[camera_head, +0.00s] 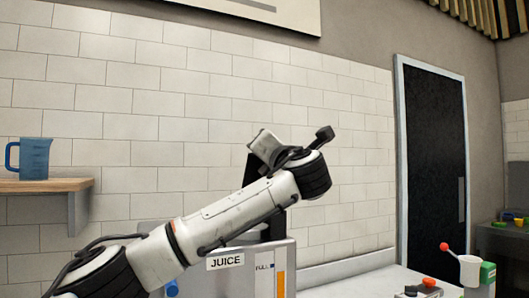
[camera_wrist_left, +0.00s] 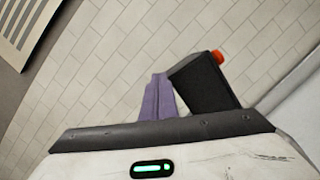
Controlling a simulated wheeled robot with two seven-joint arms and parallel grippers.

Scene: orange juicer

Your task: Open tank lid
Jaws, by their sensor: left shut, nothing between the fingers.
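The juicer (camera_head: 228,280) is a grey metal box with a JUICE label and a FULL gauge at its front. A dark upright slab (camera_head: 251,167), which looks like the raised tank lid, shows partly behind my left arm. In the left wrist view a black slab with an orange-red tip (camera_wrist_left: 203,82), likely the same lid, stands tilted beside my left gripper (camera_wrist_left: 158,97). The gripper's purple-grey fingers are shut and empty. I cannot tell whether they touch the slab. My left arm hides much of the juicer's top. My right gripper is out of view.
A blue jug (camera_head: 34,158) stands on a wooden shelf (camera_head: 45,185) at the left. At the right, a white counter (camera_head: 375,284) carries a white cup (camera_head: 470,271), a red-knobbed lever (camera_head: 444,247) and a green box (camera_head: 487,273). A tiled wall is behind.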

